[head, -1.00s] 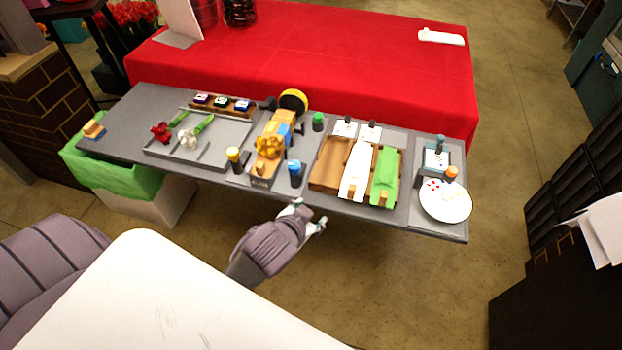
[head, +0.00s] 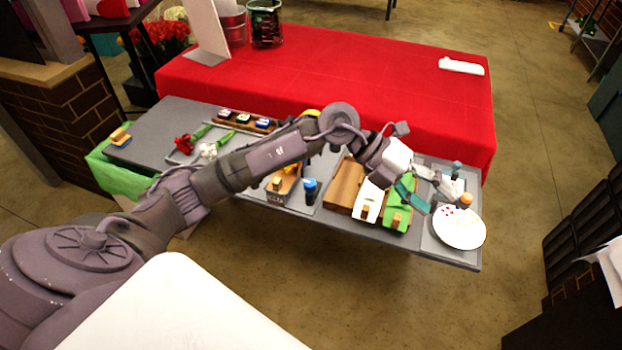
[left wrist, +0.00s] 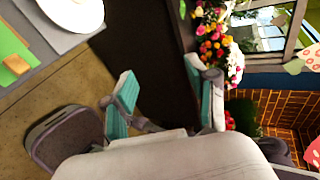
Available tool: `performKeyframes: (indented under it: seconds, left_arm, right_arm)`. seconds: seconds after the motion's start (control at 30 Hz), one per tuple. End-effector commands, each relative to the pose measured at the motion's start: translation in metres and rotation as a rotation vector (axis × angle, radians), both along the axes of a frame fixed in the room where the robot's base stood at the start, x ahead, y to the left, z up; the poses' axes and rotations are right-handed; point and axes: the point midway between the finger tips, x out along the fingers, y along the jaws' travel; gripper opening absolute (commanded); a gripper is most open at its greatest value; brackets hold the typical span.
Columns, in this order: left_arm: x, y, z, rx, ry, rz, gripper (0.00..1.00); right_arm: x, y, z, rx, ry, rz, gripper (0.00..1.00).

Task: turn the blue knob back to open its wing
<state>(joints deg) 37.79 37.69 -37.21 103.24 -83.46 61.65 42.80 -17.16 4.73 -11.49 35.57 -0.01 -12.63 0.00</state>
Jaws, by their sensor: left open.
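A dark knob with a blue cap (head: 310,187) stands upright near the table's front edge, just right of the wooden holder (head: 284,188). A second blue-topped piece (head: 456,167) is at the table's right end, partly behind my gripper. I cannot tell a wing apart at either one. My left arm reaches across the table. Its gripper (head: 428,188) is over the right end, well right of the first blue knob, near the green block and the plate. Its teal-padded fingers stand apart and empty, as the left wrist view (left wrist: 160,90) also shows.
A white plate (head: 459,231) lies at the right, by an orange-capped piece (head: 465,199). A grey tray with flowers is left. A red-covered table (head: 330,85) stands behind. The floor in front is clear.

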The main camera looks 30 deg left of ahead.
Motion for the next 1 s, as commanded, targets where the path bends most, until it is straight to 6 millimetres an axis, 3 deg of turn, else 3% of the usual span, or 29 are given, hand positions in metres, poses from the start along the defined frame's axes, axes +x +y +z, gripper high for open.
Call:
performKeyframes:
  seconds: [0.1, 0.17, 0.2, 0.3, 0.4, 0.5, 0.67, 1.0]
  left_arm:
    - [0.020, 0.077, -0.028, 0.402, 0.056, 0.014, 0.58]
    - [0.027, 0.120, -0.033, 0.584, 0.105, 0.051, 0.58]
    - [0.030, 0.149, -0.033, 0.694, 0.139, 0.084, 0.58]
    - [0.032, 0.210, -0.024, 0.907, 0.224, 0.171, 0.58]
    - [0.029, 0.248, -0.013, 1.035, 0.289, 0.239, 0.58]
    - [0.026, 0.266, -0.008, 1.095, 0.324, 0.274, 0.58]
    - [0.024, 0.270, -0.019, 1.108, 0.334, 0.278, 0.58]
    - [0.022, 0.271, -0.088, 1.105, 0.334, 0.276, 0.58]
  right_arm:
    - [0.000, 0.000, 0.000, 0.000, 0.001, 0.000, 0.49]
    - [0.000, 0.000, 0.000, 0.000, 0.001, 0.000, 0.49]
    - [0.000, 0.000, 0.000, 0.000, 0.001, 0.000, 0.49]
    - [0.000, 0.000, 0.000, 0.000, 0.001, 0.000, 0.49]
    - [0.000, 0.000, 0.000, 0.000, 0.001, 0.000, 0.49]
    - [-0.001, 0.000, 0.000, 0.000, 0.001, 0.000, 0.49]
    - [-0.001, 0.000, 0.004, 0.000, 0.001, 0.000, 0.49]
    - [-0.001, 0.003, 0.023, 0.004, 0.001, -0.003, 0.49]
